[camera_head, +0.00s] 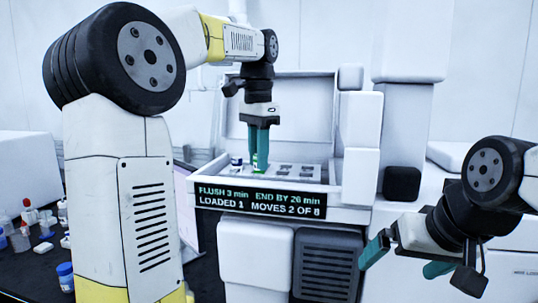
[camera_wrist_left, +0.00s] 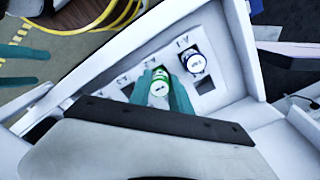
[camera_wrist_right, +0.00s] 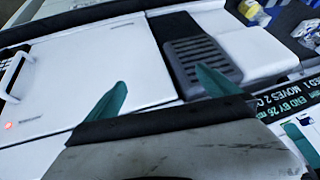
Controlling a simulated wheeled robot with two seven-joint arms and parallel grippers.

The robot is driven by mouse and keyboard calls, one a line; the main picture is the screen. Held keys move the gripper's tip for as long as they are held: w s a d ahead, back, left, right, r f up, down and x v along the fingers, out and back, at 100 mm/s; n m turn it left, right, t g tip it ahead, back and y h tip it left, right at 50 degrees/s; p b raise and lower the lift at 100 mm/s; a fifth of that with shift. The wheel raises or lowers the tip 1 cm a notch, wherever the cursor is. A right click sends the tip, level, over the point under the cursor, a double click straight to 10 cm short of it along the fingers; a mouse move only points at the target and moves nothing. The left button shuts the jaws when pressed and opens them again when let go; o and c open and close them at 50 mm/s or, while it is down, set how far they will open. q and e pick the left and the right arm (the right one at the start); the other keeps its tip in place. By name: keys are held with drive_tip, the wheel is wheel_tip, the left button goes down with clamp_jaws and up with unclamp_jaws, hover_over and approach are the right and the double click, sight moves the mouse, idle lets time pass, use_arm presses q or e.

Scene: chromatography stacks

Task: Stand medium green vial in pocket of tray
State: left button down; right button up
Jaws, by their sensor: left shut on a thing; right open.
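The green vial (camera_head: 255,164) is upright between the teal fingers of my left gripper (camera_head: 258,160), low over the white tray (camera_head: 312,172). The left wrist view shows its green-rimmed white cap (camera_wrist_left: 160,86) between the fingers (camera_wrist_left: 158,78). It is in line with the tray's pockets; I cannot tell whether its base is inside one. My right gripper (camera_head: 407,260) is open and empty, off to the right, away from the tray.
Dark square pockets (camera_wrist_left: 205,85) near the vials look empty. White walls surround the tray, and a display (camera_head: 262,200) on the front reads "LOADED 1, MOVES 2 OF 8".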

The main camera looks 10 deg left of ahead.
use_arm(q)
drive_tip(key=shift+f, duration=0.35)
drive_tip(key=c, duration=0.7)
unclamp_jaws()
drive_tip(key=shift+r, duration=0.1)
drive_tip(key=shift+r, duration=3.45)
